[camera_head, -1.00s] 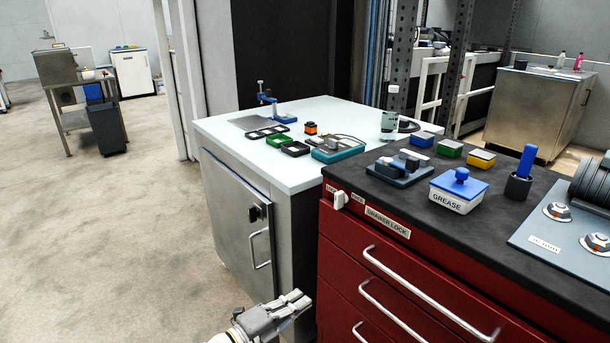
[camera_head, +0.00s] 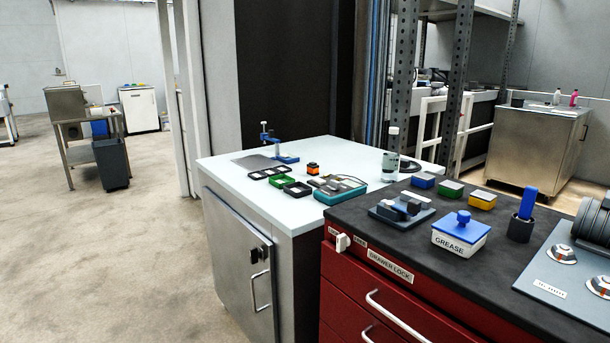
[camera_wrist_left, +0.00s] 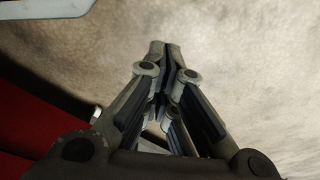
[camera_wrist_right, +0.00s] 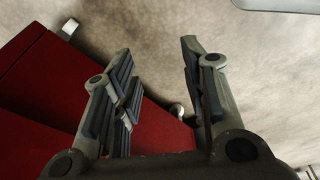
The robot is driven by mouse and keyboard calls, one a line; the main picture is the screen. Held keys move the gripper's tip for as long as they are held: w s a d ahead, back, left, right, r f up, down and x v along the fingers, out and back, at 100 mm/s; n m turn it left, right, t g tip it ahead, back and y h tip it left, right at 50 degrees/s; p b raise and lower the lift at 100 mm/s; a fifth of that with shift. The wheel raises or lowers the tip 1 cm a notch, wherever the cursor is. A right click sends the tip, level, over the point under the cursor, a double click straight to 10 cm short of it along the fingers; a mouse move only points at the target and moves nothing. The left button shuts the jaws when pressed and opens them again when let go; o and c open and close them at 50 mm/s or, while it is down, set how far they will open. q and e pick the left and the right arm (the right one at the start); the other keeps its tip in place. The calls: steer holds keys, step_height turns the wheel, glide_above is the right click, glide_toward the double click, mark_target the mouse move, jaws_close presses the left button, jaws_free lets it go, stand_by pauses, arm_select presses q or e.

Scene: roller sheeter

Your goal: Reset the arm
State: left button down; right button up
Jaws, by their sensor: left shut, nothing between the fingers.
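My left gripper (camera_wrist_left: 165,48) shows in the left wrist view with its fingertips together and nothing between them. It hangs over the bare floor, with a red surface to the left of it. My right gripper (camera_wrist_right: 158,45) shows in the right wrist view with its fingers wide apart and empty. Behind and below its fingers is the red drawer cabinet (camera_wrist_right: 45,85), with floor beyond. Neither gripper shows in the head view.
The red cabinet's black top (camera_head: 350,225) carries a grease box (camera_head: 460,235), colored boxes and a blue-handled tool (camera_head: 525,210). A white-topped cabinet (camera_head: 230,175) beside it holds trays, a teal case (camera_head: 340,192) and a blue stand (camera_head: 283,157). The floor at left is open.

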arm_select(q)
steer(key=s+a+f+g+p, duration=0.1)
steer(key=s+a+p, duration=0.2)
steer(key=s+p, duration=1.1)
steer(key=s, duration=0.2)
steer(key=shift+s+p, duration=0.3)
steer(key=shift+p, duration=0.05)
arm_select(e)
steer(key=s+d+f+g, duration=0.1)
steer(key=s+d, duration=0.2)
steer(key=s, duration=1.4)
steer(key=shift+s+f, duration=0.2)
steer(key=shift+s, duration=0.1)
arm_select(q)
steer(key=shift+f, duration=0.1)
